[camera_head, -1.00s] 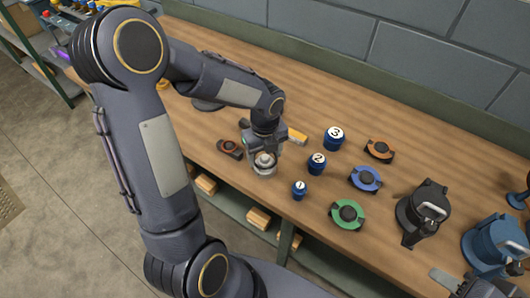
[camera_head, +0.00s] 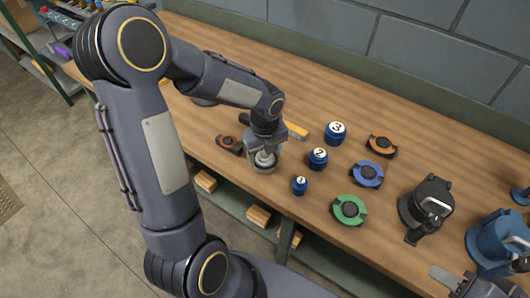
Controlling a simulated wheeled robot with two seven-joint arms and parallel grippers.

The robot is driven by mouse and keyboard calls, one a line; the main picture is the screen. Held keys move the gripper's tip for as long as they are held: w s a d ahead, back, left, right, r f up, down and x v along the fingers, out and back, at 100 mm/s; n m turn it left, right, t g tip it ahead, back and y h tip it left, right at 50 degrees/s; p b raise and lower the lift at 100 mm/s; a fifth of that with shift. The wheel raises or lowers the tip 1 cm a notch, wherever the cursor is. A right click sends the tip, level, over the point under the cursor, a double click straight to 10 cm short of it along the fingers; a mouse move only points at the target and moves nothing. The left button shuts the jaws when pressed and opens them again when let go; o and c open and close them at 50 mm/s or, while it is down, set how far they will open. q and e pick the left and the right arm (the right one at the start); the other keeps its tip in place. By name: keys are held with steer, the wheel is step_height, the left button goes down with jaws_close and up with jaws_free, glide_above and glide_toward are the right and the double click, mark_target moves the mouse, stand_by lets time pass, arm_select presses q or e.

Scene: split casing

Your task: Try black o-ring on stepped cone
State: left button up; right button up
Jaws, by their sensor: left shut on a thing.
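My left gripper (camera_head: 265,146) is over the workbench, pointing down at a small pale metal piece (camera_head: 264,158). The piece looks round and stepped, and may be the stepped cone. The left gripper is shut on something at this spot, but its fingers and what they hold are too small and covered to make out. I cannot pick out the black o-ring; it may be hidden at the gripper. A grey part in the bottom right corner looks like my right gripper (camera_head: 462,280); it is cut off by the frame edge, and its opening is unclear.
Blue numbered pots, such as the one marked 3 (camera_head: 335,133), stand right of the gripper. Orange (camera_head: 383,146), blue (camera_head: 367,174) and green (camera_head: 349,210) round fixtures lie beyond them. A black housing (camera_head: 427,205) and a blue one (camera_head: 497,240) stand at right.

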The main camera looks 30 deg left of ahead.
arm_select(q)
steer(key=shift+f, duration=0.2)
steer(key=o, duration=1.6)
step_height(320, 180, up, 9)
steer(key=p, duration=0.8)
steer(key=shift+r, duration=0.1)
